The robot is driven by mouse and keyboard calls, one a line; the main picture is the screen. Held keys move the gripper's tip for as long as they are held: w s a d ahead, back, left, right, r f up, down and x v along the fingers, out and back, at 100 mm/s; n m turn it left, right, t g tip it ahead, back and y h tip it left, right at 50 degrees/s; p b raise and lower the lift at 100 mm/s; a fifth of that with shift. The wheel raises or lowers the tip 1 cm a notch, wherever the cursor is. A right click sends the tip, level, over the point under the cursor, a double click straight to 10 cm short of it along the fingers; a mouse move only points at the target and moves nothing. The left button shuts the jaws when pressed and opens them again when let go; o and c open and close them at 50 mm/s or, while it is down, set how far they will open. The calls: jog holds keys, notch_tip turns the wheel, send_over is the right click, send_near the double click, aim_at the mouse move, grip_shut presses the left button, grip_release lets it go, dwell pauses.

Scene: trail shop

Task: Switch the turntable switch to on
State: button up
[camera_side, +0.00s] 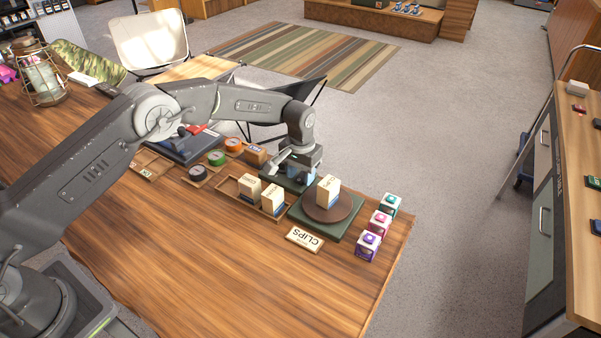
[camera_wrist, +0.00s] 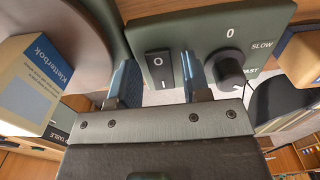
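The turntable (camera_side: 345,214) has a brown round plate on a dark green base, with a cream and blue box (camera_side: 328,188) standing on it. A dark green control panel (camera_side: 273,178) adjoins it at the back, partly hidden by my gripper (camera_side: 302,168). In the wrist view, the black rocker switch (camera_wrist: 160,69) is marked O and I; which side is pressed I cannot tell. My gripper (camera_wrist: 159,82) is open and empty, its blue fingertips to either side of the switch in the picture. Contact cannot be made out.
A black speed knob (camera_wrist: 225,68) sits right of the switch on the panel. A wooden tray (camera_side: 243,199) with cream boxes lies left of the turntable. A CLIPS sign (camera_side: 304,239) and several small coloured boxes (camera_side: 380,223) stand near it. The table's front is clear.

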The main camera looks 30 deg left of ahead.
jog(key=c, duration=0.7)
jog(key=shift+c, duration=0.2)
jog(key=shift+w+g, duration=0.15)
jog(key=shift+g, duration=0.45)
jog(key=o, duration=0.9)
jog(key=shift+r, duration=0.15)
jog(key=shift+w+r, duration=0.25)
jog(key=shift+r, duration=2)
jog(key=shift+w+r, duration=0.2)
jog(key=shift+r, duration=2.05)
jog(key=shift+w+r, duration=0.25)
jog(key=shift+r, duration=2)
